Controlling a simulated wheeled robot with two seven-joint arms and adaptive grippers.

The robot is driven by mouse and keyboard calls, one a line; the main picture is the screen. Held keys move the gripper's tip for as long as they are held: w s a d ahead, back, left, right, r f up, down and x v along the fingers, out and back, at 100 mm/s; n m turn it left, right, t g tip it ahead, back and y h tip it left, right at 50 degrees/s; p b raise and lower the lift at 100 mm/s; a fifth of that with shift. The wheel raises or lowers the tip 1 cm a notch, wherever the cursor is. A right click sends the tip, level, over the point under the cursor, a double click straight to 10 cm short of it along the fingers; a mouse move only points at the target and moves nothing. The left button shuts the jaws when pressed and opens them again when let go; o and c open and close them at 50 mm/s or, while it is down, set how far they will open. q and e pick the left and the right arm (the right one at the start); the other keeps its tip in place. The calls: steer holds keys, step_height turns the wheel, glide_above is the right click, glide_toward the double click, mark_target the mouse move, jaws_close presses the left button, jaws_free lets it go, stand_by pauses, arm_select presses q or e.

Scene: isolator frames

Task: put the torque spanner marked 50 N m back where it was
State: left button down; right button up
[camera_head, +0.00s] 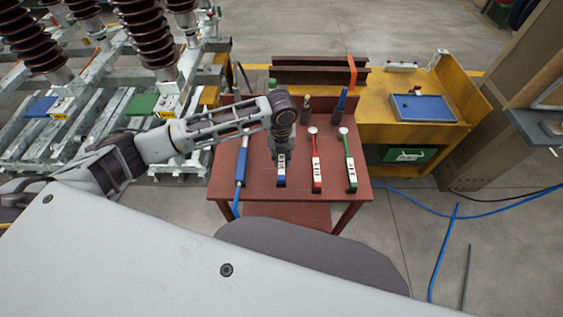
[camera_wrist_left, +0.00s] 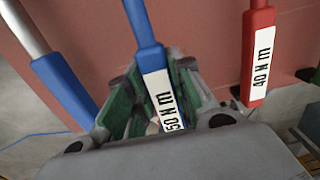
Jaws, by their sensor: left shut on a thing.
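The torque spanner marked 50 N m (camera_wrist_left: 156,75) has a blue handle and a white label. In the head view its label end (camera_head: 281,181) shows just below my left gripper (camera_head: 279,152), and the arm hides its upper part. In the left wrist view its handle runs between the green-padded fingers, which are shut on it. I cannot tell whether the spanner touches the red-brown table (camera_head: 261,190) or is held just above it. My right gripper is not in view.
A red spanner marked 40 N m (camera_wrist_left: 258,55) lies to the right, with a green spanner (camera_head: 350,168) beyond it. A blue-handled tool (camera_head: 241,162) lies to the left. Bottles and dark beams (camera_head: 312,75) stand behind. A yellow bench (camera_head: 440,145) adjoins on the right.

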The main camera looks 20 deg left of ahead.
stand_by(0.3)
arm_select(q)
steer(key=shift+f, duration=1.8)
steer(key=c, duration=1.3)
jaws_free()
steer(key=shift+o, duration=0.2)
steer(key=shift+s+r, duration=0.2)
steer(key=shift+r, duration=5.75)
